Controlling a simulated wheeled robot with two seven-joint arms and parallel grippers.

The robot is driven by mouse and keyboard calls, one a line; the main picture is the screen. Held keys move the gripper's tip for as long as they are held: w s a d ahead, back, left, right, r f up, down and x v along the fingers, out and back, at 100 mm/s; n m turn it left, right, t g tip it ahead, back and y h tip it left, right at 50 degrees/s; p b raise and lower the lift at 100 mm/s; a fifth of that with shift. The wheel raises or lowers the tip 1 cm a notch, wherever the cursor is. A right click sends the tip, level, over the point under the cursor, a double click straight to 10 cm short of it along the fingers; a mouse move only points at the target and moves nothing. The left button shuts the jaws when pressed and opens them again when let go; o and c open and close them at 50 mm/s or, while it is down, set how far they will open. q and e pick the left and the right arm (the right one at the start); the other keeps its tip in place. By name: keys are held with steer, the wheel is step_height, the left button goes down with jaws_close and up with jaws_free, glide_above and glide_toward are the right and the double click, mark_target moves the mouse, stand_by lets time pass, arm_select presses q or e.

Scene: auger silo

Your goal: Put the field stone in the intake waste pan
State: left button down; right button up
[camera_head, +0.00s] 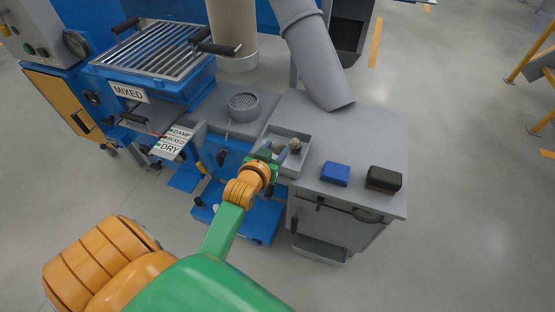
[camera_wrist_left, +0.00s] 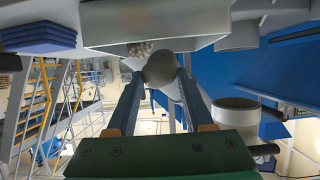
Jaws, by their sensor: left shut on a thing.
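My left gripper (camera_head: 280,152) is over the near left part of a shallow grey pan (camera_head: 304,167) on the grey cabinet top. In the left wrist view its two blue-grey fingers (camera_wrist_left: 161,78) are closed on a smooth, rounded grey field stone (camera_wrist_left: 160,69). The same view shows the pan's outer wall (camera_wrist_left: 200,44) just beyond the stone. A small brownish-grey lump (camera_head: 296,145) shows by the fingertips in the head view; I cannot tell if it is the held stone or another piece. The fingers hide part of the pan. My right gripper is not in view.
A blue block (camera_head: 335,173) and a black block (camera_head: 383,179) stand right of the pan. A round grated cup (camera_head: 243,107) is to its left. A sloping grey pipe (camera_head: 318,60) comes down behind it. A slatted grate (camera_head: 167,48) and sorting labels (camera_head: 172,142) are at left.

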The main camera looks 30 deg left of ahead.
arm_select(q)
steer(key=f+b, duration=0.1)
steer(key=f, duration=0.1)
steer(key=w+f, duration=0.1)
steer(key=f, duration=0.1)
steer(key=shift+a+f+b, duration=0.1)
steer(key=shift+a+b, duration=0.05)
steer(key=shift+b, duration=0.25)
steer(key=shift+s, duration=0.1)
steer(key=shift+c, duration=1.4)
jaws_free()
steer(key=shift+f, duration=0.1)
